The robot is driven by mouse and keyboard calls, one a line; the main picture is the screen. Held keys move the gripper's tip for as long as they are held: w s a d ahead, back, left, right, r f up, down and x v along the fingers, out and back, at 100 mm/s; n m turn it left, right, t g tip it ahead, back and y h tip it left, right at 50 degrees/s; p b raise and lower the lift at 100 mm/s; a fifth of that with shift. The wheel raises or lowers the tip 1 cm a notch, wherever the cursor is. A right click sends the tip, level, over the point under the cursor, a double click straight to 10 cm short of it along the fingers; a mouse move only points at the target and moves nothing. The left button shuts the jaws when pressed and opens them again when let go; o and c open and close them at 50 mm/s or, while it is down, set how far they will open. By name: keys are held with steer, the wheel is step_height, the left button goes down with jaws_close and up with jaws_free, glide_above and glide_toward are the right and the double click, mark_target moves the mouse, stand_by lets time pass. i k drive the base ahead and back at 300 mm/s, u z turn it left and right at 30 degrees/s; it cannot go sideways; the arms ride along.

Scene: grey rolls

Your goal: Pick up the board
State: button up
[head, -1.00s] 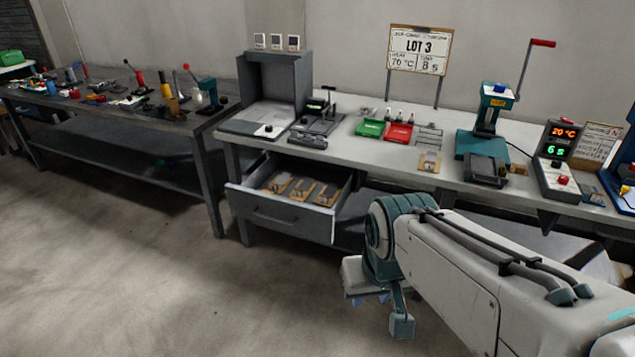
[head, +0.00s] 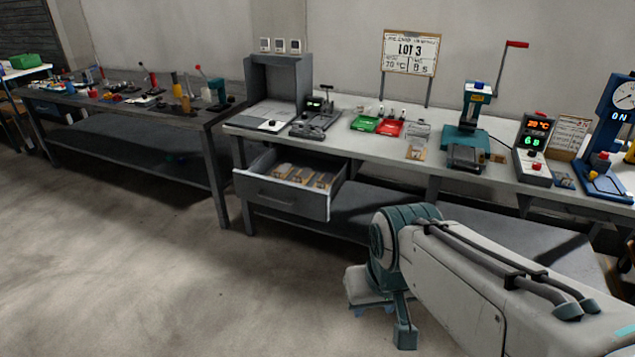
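Several flat tan boards (head: 305,177) lie in an open grey drawer (head: 284,202) under the workbench, in the head view. Another small tan and grey board (head: 416,152) lies on the bench top, in front of the red tray. I cannot tell which one the task means. My arm reaches in from the lower right, and my gripper (head: 402,335) hangs low over the floor in front of the bench, away from the boards. Its fingers are small and partly hidden, so its opening is unclear.
The bench (head: 350,112) carries a grey open box (head: 275,85), green (head: 364,124) and red (head: 389,128) trays, a teal lever press (head: 468,125) and a display box (head: 534,145). A second cluttered table (head: 120,112) stands left. The open drawer juts out. The floor at front left is clear.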

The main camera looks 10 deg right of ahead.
mark_target(325, 180)
steer(key=z, duration=0.75)
steer(key=i, duration=2.05)
steer(key=u, duration=0.95)
steer(key=i, duration=0.65)
steer(key=u, duration=0.55)
